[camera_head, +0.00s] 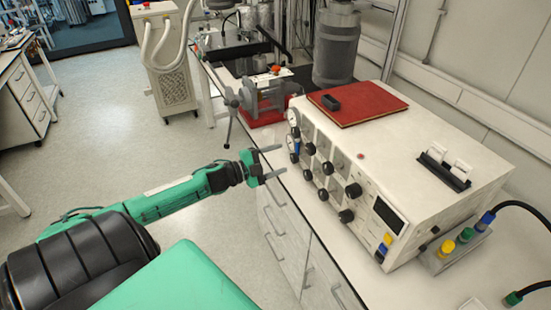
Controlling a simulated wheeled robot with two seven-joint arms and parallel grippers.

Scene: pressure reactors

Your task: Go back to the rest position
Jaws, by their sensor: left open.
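My left arm, green and black, comes in from the left. My left gripper (272,163) is open, with its two fingers apart and nothing between them. It is in front of the left end of the white control box (450,165), near the counter's front edge, apart from the box's knobs as far as I can tell. My right gripper is not in view.
A red book (372,102) with a small black object lies on the control box. Behind stands a reactor rig (262,95) on a red base. Drawers (285,235) front the counter. Open floor (120,140) lies to the left.

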